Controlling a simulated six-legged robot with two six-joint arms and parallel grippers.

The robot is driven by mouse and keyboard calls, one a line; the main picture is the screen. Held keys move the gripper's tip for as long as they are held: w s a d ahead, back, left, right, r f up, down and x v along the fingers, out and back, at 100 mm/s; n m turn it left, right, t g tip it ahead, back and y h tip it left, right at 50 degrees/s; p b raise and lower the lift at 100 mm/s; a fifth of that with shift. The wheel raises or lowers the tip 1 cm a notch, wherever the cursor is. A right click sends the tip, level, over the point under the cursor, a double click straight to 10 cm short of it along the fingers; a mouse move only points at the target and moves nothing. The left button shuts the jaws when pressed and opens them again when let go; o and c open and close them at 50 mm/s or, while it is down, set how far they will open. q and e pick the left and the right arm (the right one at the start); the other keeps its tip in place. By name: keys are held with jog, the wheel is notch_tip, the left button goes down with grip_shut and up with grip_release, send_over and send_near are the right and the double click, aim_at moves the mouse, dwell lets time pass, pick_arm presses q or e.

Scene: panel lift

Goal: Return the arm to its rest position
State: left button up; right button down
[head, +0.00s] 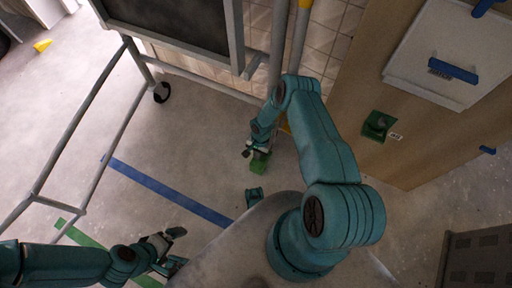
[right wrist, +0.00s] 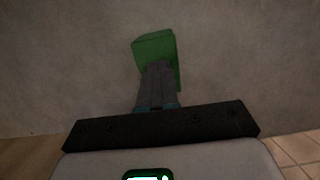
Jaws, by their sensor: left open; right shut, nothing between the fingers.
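My right arm reaches out over the floor in the head view. Its gripper (head: 255,154) is shut and empty, close to a small green block (head: 260,163). In the right wrist view the grey fingers of this gripper (right wrist: 157,75) are together, and the green block (right wrist: 154,45) shows just past their tips. I cannot tell whether they touch it. My left gripper (head: 175,248) is open and empty at the lower left of the head view, above the floor.
A metal-framed cart (head: 92,85) with a caster stands at the left and top. A wooden board (head: 350,100) at the right carries a white panel (head: 425,35) with a blue handle (head: 452,71) and a green bracket (head: 378,126). Blue tape (head: 170,192) crosses the open floor.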

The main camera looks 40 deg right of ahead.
notch_tip(320, 180, up, 9)
jog(key=d+p, duration=0.1)
jog(key=p, duration=0.4)
jog(key=shift+w, duration=0.2)
jog(key=s+a+r+n+t+y, duration=0.15)
jog(key=a+r+n, duration=0.35)
jog(key=a+r, duration=0.6)
jog(key=s+a+r+n, duration=0.7)
jog(key=s+a+r, duration=0.2)
jog(key=s+a, duration=0.15)
notch_tip(320, 180, up, 22)
jog(key=p, duration=2.2)
jog(key=shift+d+y, duration=0.3)
jog(key=shift+y, duration=0.05)
